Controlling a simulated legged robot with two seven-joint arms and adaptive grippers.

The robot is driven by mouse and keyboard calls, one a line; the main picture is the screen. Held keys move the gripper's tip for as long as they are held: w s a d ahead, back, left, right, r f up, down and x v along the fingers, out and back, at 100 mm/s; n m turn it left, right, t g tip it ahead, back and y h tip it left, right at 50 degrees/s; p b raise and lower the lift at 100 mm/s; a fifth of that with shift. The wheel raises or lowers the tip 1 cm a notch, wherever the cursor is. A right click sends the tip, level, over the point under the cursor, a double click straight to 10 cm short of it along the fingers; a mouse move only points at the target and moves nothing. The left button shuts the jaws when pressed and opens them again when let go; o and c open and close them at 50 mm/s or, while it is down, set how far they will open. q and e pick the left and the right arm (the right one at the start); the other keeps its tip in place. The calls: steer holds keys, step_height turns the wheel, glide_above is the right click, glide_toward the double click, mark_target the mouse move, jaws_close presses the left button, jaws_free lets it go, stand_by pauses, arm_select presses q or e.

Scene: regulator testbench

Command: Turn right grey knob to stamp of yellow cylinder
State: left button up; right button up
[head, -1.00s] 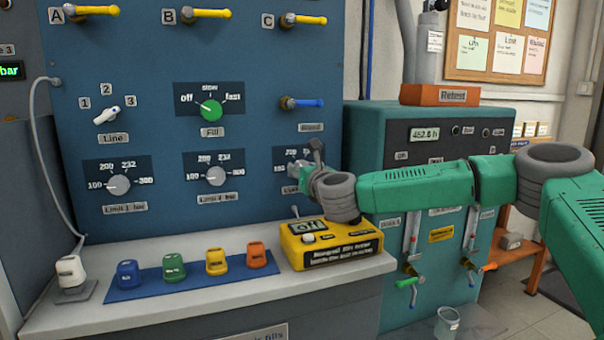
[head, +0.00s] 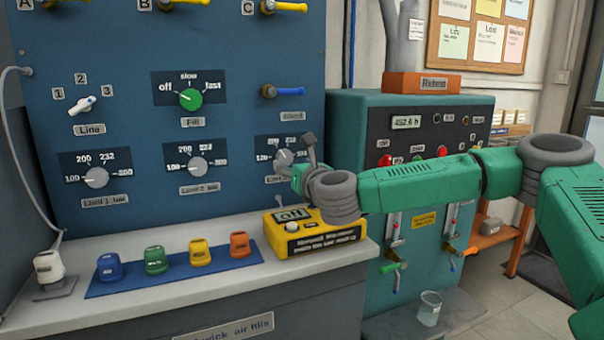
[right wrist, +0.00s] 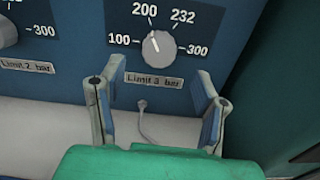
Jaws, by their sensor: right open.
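The right grey knob (head: 284,158), labelled Limit 3 bar, is partly hidden by my right gripper in the head view. In the right wrist view the knob (right wrist: 160,48) shows whole, its pointer mark up and slightly left, near 200. My right gripper (head: 305,160) is in front of the panel at this knob. In the right wrist view the gripper (right wrist: 153,85) is open, with its two fingers apart below and either side of the knob, touching nothing visible. The yellow cylinder (head: 201,254) stands upright on the blue mat; its stamp is too small to read. My left gripper is not in view.
The blue mat (head: 115,288) also bears blue, green and orange cylinders. A white cylinder (head: 48,267) stands left of it. A yellow box (head: 312,240) sits on the bench below my gripper. The other limit knobs (head: 197,166) are to the left. A teal cabinet (head: 345,130) stands right.

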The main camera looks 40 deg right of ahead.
steer(key=v, duration=0.6)
steer(key=shift+f, duration=0.1)
stand_by(0.4)
